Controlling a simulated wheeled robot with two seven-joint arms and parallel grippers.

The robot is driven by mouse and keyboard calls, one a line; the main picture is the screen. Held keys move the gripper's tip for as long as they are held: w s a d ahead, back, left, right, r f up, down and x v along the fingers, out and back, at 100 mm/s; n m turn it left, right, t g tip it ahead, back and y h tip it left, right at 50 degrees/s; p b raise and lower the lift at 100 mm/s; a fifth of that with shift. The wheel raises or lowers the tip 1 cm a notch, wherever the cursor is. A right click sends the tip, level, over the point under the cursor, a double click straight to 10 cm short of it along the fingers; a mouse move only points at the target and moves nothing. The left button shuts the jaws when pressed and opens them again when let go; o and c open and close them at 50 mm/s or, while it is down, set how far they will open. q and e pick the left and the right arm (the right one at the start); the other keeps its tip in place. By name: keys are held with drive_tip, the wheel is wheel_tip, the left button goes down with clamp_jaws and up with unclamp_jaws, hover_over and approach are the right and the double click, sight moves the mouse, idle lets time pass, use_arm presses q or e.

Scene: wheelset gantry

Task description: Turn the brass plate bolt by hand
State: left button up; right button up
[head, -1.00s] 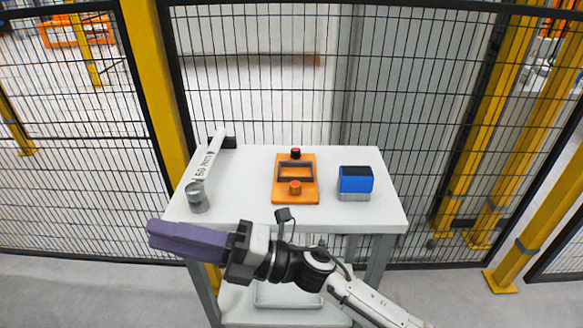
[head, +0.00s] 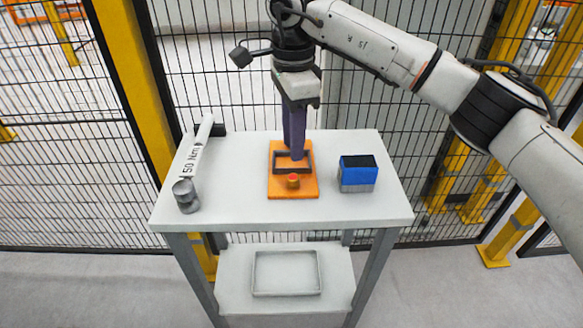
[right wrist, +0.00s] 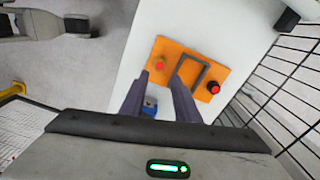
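An orange plate (head: 278,188) lies on the table with a dark rectangular frame on it. The bolt (head: 293,181) at its near end shows an orange-red head; it also shows in the right wrist view (right wrist: 160,65). A red knob with a black base (right wrist: 213,88) is at the far end, hidden behind my gripper in the head view. My right gripper (head: 295,158) points down over the plate, behind the near bolt. In the right wrist view its two purple fingers (right wrist: 161,76) are apart with nothing between them.
A white-grey torque wrench (head: 195,155) and a grey metal cylinder (head: 186,196) are at the left of the white table (head: 250,218). A blue box (head: 357,175) stands right of the plate. A tray (head: 287,272) is on the lower shelf. A mesh fence stands behind.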

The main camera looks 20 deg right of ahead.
sight(292, 177)
wheel_tip(292, 177, down, 8)
drive_tip(key=shift+a+f, duration=0.1)
drive_tip(key=shift+f, duration=0.1)
clamp_jaws()
